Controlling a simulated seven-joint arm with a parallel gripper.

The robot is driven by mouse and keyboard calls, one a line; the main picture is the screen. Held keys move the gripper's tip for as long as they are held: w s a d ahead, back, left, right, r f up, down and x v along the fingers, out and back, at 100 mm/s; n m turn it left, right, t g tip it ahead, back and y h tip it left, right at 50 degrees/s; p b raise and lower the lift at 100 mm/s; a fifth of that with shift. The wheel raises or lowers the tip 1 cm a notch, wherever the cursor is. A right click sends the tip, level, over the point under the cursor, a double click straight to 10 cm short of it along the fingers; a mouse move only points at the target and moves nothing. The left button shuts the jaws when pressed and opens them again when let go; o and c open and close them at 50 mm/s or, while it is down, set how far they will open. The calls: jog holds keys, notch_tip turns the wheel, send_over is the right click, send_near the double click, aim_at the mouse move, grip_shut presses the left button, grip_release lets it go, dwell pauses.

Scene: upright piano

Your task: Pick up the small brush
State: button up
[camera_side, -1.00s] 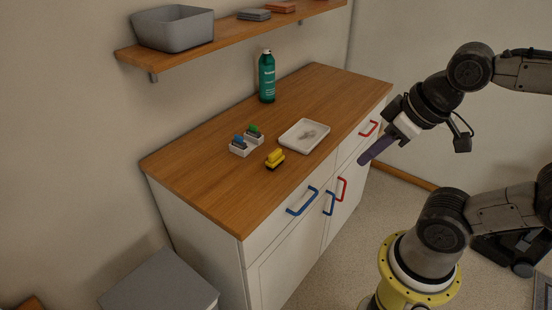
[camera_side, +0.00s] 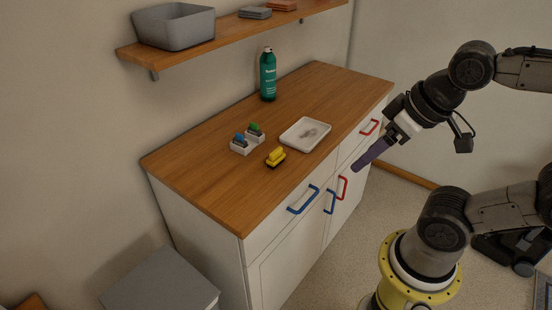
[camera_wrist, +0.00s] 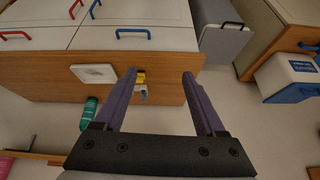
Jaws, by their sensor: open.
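A small yellow brush with a dark underside (camera_side: 275,157) lies on the wooden counter top, just in front of a white tray. In the wrist view the yellow brush (camera_wrist: 140,77) shows beside the left finger's tip. A blue-topped piece (camera_side: 239,137) and a green-topped piece (camera_side: 254,128) sit in small white holders behind it; I cannot tell whether these are brushes too. My gripper (camera_side: 356,168) has purple fingers and hangs in the air off the counter's front right side, well apart from the brush. In the wrist view my gripper (camera_wrist: 159,73) is open with nothing between its fingers.
The white tray (camera_side: 292,136) with a grey smudge lies right of the brush. A green bottle (camera_side: 268,76) stands at the back. A shelf (camera_side: 232,32) with a grey bin (camera_side: 173,27) overhangs the wall side. Red and blue handles project from the cabinet front. The counter's near-left part is clear.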

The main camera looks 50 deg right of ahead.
jog(key=w+r+m, duration=0.7)
jog(key=m, duration=0.1)
jog(key=m+g, duration=0.6)
jog(key=m, duration=0.3)
send_over(276, 150)
notch_tip(276, 150, down, 20)
jog(key=shift+s+d+r, duration=0.1)
jog(key=shift+s+d, duration=0.05)
jog(key=shift+a+f, duration=0.2)
jog(key=shift+f, duration=2.85)
grip_shut()
